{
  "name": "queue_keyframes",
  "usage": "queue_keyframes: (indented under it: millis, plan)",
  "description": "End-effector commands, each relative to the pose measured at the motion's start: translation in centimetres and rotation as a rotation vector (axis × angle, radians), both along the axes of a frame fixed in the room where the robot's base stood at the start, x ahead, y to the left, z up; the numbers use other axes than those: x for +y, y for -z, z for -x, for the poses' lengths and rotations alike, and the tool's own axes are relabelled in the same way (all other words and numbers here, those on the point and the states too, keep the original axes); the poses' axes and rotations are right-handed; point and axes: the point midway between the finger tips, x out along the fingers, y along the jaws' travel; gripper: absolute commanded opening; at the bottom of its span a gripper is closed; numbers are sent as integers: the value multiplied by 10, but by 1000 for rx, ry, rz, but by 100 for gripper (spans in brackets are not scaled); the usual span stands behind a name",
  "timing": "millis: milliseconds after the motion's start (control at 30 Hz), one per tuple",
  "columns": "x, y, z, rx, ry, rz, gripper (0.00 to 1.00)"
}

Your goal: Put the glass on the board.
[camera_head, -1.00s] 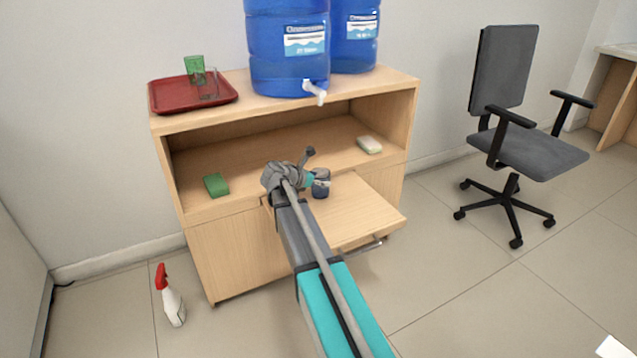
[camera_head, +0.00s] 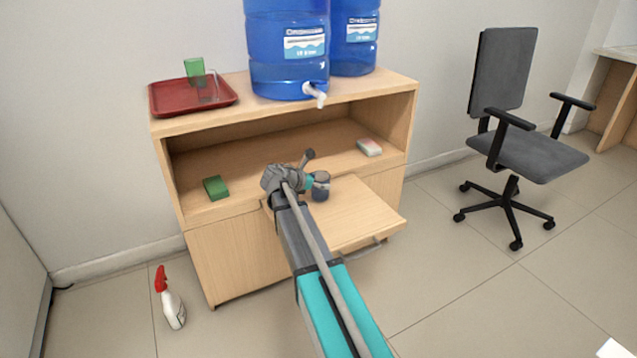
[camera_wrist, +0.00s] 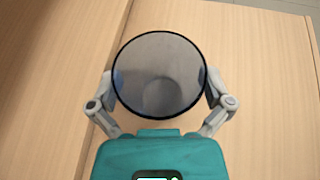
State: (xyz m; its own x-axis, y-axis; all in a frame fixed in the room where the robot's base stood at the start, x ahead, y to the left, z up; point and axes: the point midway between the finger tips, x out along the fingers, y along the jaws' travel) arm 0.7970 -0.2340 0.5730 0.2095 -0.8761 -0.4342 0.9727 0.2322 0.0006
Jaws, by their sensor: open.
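A dark grey-blue glass (camera_head: 321,192) is at the pull-out board (camera_head: 360,218) of the wooden cabinet, just right of the end of my arm. In the wrist view I look down into the round dark mouth of the glass (camera_wrist: 158,75). My gripper (camera_wrist: 160,88) is open, with one finger on each side of the glass. Whether the fingers touch its wall cannot be told. The board's pale wood (camera_wrist: 255,60) lies beneath it. The base of the glass is hidden in the wrist view, but in the head view it appears to stand on the board.
A green sponge (camera_head: 216,188) and a pale sponge (camera_head: 369,147) lie on the open shelf. Above, a red tray (camera_head: 165,105) holds a green glass and a clear one, beside blue water jugs (camera_head: 288,60). A spray bottle (camera_head: 172,308) stands on the floor. The board's right part is bare.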

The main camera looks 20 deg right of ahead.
Motion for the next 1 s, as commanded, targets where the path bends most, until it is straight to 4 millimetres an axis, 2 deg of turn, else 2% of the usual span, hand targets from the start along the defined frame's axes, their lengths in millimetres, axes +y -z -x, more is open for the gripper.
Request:
queue_keyframes:
  millis: [267,700,1000]
  plan:
    - [25,-16,7,1,-2,0,100]
    - [86,-46,21,0,-2,0,100]
    - [105,-53,25,0,-1,0,100]
